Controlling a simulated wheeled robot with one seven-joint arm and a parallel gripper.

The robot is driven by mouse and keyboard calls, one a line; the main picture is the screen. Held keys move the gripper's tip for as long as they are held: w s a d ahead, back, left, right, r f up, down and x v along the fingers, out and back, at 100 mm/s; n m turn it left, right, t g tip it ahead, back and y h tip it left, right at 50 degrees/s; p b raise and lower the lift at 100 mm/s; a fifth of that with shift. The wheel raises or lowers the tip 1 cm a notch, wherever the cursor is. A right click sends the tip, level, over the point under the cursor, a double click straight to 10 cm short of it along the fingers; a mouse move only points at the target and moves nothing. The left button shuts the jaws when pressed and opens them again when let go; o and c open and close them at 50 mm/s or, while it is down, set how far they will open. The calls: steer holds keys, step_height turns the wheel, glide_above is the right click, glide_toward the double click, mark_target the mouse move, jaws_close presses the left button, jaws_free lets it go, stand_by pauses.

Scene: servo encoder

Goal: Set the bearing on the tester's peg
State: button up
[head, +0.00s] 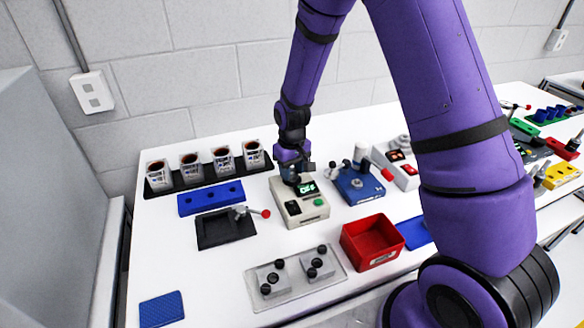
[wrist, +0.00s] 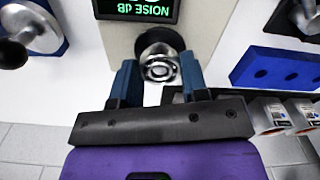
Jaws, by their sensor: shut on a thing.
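The tester is a beige box (head: 301,214) with a lit green display and a green button; in the wrist view its display reads "NOISE dB" (wrist: 137,8). My gripper (head: 291,179) is over the tester's back end. In the wrist view its blue fingers (wrist: 159,76) are shut on the bearing (wrist: 160,70), a small shiny metal ring. The bearing lies in line with a round metal and black fitting (wrist: 158,43) at the tester's edge. The peg itself is mostly hidden; I cannot tell whether the bearing is around it or just above it.
A blue device (head: 358,186) stands right of the tester, a black tray (head: 222,232) with a red-tipped lever to its left. A blue holed block (head: 211,198) and several cups in a black rack (head: 205,177) stand behind left. A red bin (head: 371,243) is front right.

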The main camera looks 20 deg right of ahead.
steer(key=o, duration=1.3)
steer(key=shift+o, duration=0.2)
steer(key=shift+r, duration=2.9)
